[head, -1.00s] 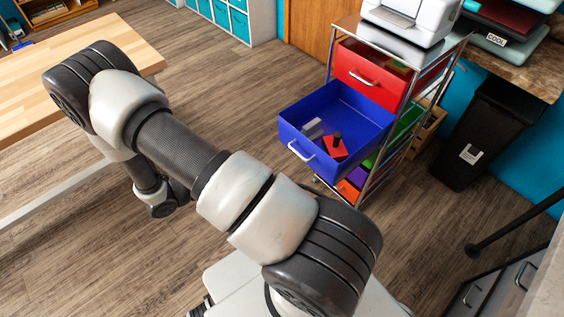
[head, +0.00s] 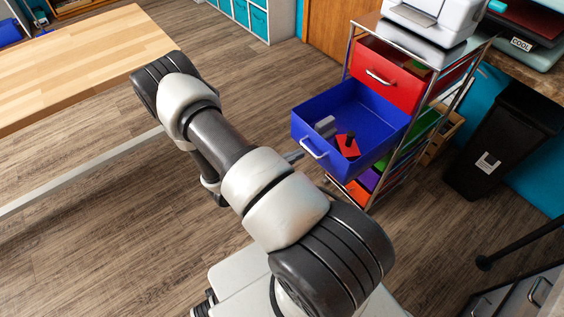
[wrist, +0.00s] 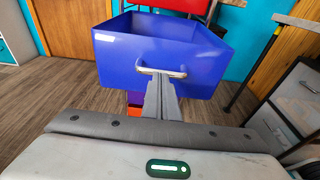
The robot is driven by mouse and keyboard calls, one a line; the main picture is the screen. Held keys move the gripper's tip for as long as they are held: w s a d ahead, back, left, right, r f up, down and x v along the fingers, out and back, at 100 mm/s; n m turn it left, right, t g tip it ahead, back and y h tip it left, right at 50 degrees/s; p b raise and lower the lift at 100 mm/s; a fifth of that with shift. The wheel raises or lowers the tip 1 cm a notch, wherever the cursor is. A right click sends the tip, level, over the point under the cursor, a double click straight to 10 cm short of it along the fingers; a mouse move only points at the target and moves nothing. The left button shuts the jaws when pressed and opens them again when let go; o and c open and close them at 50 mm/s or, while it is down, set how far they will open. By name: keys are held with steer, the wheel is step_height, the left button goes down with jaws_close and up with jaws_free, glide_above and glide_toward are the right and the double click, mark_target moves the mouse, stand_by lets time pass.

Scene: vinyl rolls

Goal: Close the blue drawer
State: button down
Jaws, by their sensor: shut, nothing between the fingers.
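The blue drawer (head: 375,133) is pulled far out of the metal-framed drawer cart, below a red drawer. It holds a grey item (head: 325,126) and a red item with a black knob (head: 347,147). Its front (wrist: 205,68) and silver handle (wrist: 162,71) face me in the wrist view. My gripper (wrist: 161,84) is shut and empty, its fingers pointing at the drawer front just below the handle. I cannot tell whether they touch it. In the head view my fingertips (head: 297,156) show just left of the drawer's handle; my arm hides the rest of the gripper.
The red drawer (head: 385,78) above is nearly in. A printer (head: 432,22) stands on the cart. A black bin (head: 500,140) is to the right. A wooden table (head: 85,60) is at left. The floor between table and cart is clear.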

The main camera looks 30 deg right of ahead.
steer(key=shift+d+f, duration=0.15)
steer(key=shift+d, duration=0.55)
steer(key=r+b+x, duration=0.1)
steer(key=x, duration=0.8)
steer(key=r+b+x, duration=0.1)
steer(key=r+x, duration=0.1)
steer(key=x, duration=0.6)
steer(key=d+r+b+x, duration=0.1)
steer(key=r+x, duration=0.1)
steer(key=x, duration=0.7)
steer(key=shift+w+d+f+b, duration=0.15)
steer(key=shift+d+b, duration=0.1)
steer(key=shift+b, duration=0.15)
steer(key=shift+a, duration=0.1)
steer(key=shift+w+a, duration=0.1)
steer(key=shift+a, duration=0.1)
steer(key=p+v, duration=0.2)
steer(key=v, duration=1.1)
steer(key=shift+a+r+p, duration=0.2)
steer(key=shift+p, duration=0.2)
steer(key=shift+r, duration=0.1)
